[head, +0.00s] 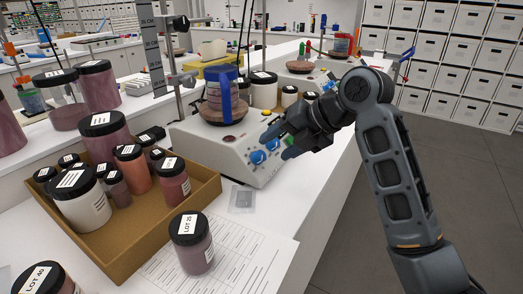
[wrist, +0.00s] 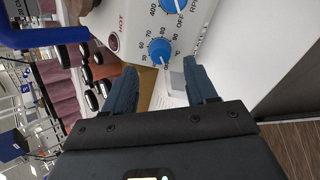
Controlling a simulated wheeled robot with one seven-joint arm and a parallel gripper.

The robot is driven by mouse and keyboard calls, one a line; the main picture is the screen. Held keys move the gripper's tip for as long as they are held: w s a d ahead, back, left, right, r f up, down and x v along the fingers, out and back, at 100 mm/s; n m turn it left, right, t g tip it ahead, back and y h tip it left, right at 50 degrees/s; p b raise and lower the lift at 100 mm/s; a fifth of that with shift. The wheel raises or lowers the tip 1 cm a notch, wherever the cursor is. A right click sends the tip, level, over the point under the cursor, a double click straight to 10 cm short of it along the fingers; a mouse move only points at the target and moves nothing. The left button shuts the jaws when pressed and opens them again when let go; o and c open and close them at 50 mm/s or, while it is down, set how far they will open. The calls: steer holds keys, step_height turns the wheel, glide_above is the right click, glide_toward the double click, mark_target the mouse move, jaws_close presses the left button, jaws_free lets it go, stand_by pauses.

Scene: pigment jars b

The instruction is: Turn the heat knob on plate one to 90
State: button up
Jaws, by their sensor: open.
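The nearer hot plate (head: 205,150) is a pale box on the white bench, with blue knobs on its sloping front. In the wrist view, the heat knob (wrist: 160,50) is a blue dial ringed by numbers and a °C mark. Its exact setting is too small to read surely. Another blue knob (wrist: 174,4), marked OFF and RPM, is cut by the top edge. My gripper (head: 277,143) is open in front of the panel. In the wrist view, its fingertips (wrist: 160,67) are either side of the heat knob's lower edge; I cannot tell whether they touch it.
A red HOT light (wrist: 114,42) is beside the knobs. A round vessel with a blue band (head: 222,95) stands on the plate. A cardboard tray (head: 150,235) of jars and a LOT 25 jar (head: 191,243) stand nearby. Another hot plate (head: 297,78) is behind.

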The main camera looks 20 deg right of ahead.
mark_target(263, 155)
steer(key=shift+x, duration=2.6)
steer(key=shift+c, duration=0.5)
steer(key=c, duration=1)
steer(key=shift+o, duration=0.2)
